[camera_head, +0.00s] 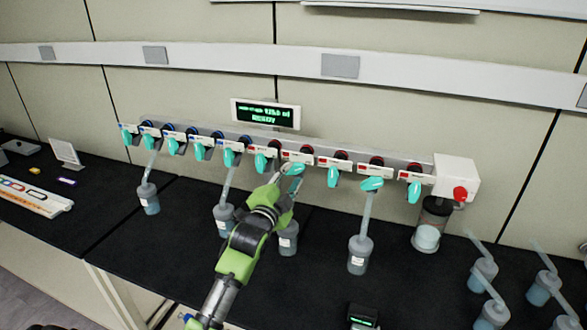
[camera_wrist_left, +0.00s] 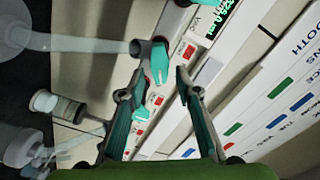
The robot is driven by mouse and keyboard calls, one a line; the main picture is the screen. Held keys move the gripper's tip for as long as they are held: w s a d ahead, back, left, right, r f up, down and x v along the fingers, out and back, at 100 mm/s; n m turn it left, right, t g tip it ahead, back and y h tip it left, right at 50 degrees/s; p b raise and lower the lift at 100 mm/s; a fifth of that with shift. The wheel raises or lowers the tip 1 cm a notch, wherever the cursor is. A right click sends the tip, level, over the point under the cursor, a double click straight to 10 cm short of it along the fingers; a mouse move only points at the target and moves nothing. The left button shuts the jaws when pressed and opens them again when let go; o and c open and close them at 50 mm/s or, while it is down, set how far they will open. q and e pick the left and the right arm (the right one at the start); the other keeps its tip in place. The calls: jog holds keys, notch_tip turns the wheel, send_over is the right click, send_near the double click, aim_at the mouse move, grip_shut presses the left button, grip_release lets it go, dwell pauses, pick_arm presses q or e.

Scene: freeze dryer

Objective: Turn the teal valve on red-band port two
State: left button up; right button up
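A manifold rail (camera_head: 400,160) carries a row of teal valves, blue-banded ports on the left and red-banded ports on the right. The teal valve on red-band port two (camera_head: 295,169) lies sideways, while its neighbours on red ports one (camera_head: 260,162) and three (camera_head: 333,178) hang down. My left gripper (camera_head: 284,181) is just below and in front of the port-two valve, partly covering that area. In the left wrist view its fingers are apart and empty, with that valve (camera_wrist_left: 159,62) just beyond the fingertips; contact does not show. My right gripper is out of view.
A flask (camera_head: 288,240) hangs below port two, close beside my left arm. More flasks hang at other ports, including one at red port four (camera_head: 359,255). A white display (camera_head: 266,113) sits above the rail. Several loose flasks stand on the black bench at right.

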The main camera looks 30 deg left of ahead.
aim_at(294, 169)
pick_arm(q)
jog(key=shift+x, duration=1.25)
jog(key=shift+f, duration=0.1)
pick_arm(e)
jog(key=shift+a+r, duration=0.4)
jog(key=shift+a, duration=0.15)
pick_arm(q)
grip_shut()
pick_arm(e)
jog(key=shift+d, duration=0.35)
